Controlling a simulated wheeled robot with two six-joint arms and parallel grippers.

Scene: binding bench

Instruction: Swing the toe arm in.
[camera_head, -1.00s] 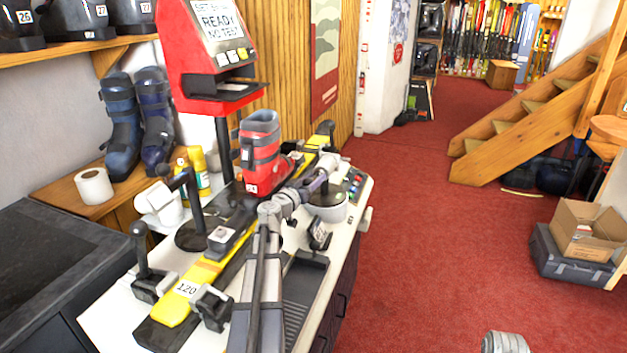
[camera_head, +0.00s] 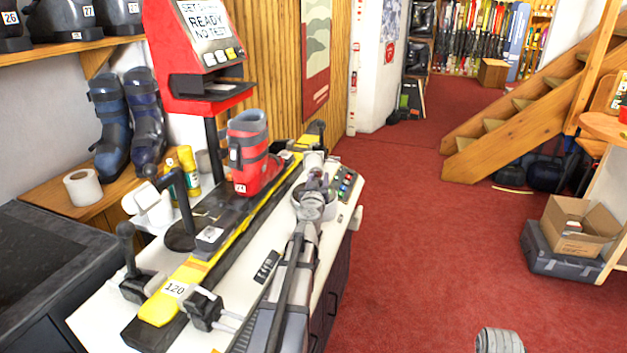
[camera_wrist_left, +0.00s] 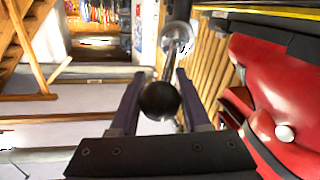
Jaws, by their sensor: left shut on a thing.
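In the left wrist view a black ball knob (camera_wrist_left: 158,101) on a metal rod sits between the two dark fingers of my left gripper (camera_wrist_left: 157,98), which is shut on it. The rod, which I take as the toe arm (camera_wrist_left: 168,62), runs away to a round metal end. In the head view my left gripper (camera_head: 316,180) is over the right side of the bench, near the red boot (camera_head: 252,160); it hides the knob there. The boot stands upright on the yellow ski (camera_head: 215,262).
A red test console (camera_head: 200,55) stands behind the bench. A black post with a bar (camera_head: 178,200) and a black-knobbed lever (camera_head: 128,255) stand left of the ski. A control panel with coloured buttons (camera_head: 346,183) lies right of my gripper.

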